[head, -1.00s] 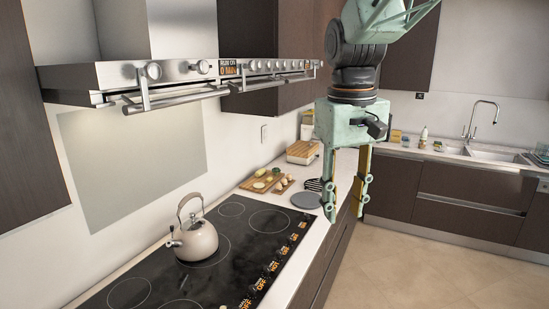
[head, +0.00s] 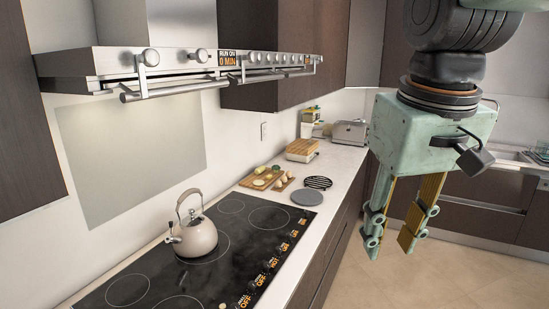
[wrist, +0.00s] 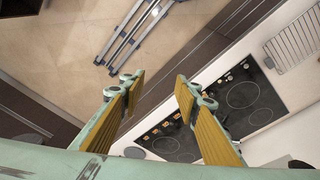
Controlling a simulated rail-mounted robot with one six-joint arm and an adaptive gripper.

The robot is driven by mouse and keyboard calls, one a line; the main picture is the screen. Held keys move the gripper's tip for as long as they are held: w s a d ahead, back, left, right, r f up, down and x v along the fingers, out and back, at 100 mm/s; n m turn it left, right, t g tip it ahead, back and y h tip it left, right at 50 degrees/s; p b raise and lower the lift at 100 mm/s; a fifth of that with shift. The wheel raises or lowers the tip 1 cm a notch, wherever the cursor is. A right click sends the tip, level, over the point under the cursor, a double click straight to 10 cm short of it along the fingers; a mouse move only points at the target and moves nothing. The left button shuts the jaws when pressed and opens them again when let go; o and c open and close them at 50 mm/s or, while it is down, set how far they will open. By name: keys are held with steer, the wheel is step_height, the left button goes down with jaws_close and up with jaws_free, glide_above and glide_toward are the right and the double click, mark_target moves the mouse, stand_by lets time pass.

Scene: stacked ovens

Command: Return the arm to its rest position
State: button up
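My gripper (head: 390,243) hangs at the right of the head view, pointing down, in front of the counter and over the floor. Its two yellow-padded fingers are apart, with nothing between them. In the wrist view the open fingers (wrist: 155,92) show floor and cabinet edge beyond the gap. The arm above it is partly cut off by the top of the head view.
A kettle (head: 197,238) stands on the black cooktop (head: 125,291). Oven units with bar handles (head: 180,90) project from the wall above. A cutting board with food (head: 255,181) and a toaster (head: 350,132) are on the counter.

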steer(key=s+d+f+t+b, duration=0.1)
steer(key=s+f, duration=0.1)
steer(key=s, duration=0.5)
steer(key=s+d+f+m, duration=0.1)
steer(key=s+f, duration=0.2)
steer(key=s, duration=0.4)
steer(key=shift+s+m+t+b, duration=0.25)
steer(key=shift+m+t+b, duration=0.05)
steer(key=shift+t+b, duration=0.1)
